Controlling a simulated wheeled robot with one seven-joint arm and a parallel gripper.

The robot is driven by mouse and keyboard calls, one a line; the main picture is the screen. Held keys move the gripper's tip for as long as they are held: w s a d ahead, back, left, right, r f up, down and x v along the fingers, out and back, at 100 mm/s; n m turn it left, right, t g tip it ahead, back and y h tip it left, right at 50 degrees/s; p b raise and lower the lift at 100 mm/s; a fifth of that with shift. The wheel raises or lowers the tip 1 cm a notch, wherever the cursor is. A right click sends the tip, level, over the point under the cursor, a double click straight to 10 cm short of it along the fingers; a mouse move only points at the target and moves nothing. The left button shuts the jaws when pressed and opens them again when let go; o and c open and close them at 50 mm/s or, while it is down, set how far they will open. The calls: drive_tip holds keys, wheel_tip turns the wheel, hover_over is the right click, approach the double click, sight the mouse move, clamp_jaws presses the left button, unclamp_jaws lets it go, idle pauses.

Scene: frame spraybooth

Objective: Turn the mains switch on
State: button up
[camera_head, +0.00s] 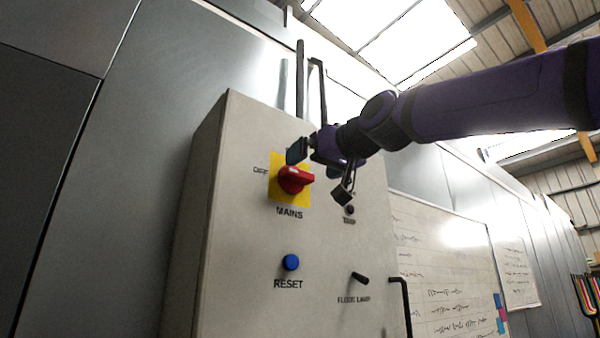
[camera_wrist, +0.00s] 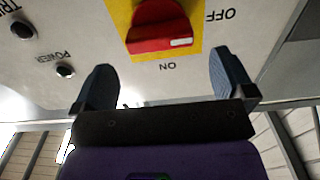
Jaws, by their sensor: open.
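The mains switch (camera_head: 294,180) is a red rotary knob on a yellow plate on the front of a grey cabinet. It also shows upside down in the wrist view (camera_wrist: 158,28). Its handle lies level, with the white mark at the OFF end. The OFF label (camera_head: 260,170) is left of the plate in the head view; the ON label (camera_wrist: 168,66) shows in the wrist view, and my arm hides it in the head view. My gripper (camera_head: 321,171) is open and empty, above and right of the knob. Its fingers (camera_wrist: 165,78) are spread wider than the knob and appear apart from it.
A whiteboard (camera_head: 440,265) hangs behind.

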sight(299, 171)
drive_tip(key=shift+x, duration=2.75)
drive_tip(key=c, duration=0.9)
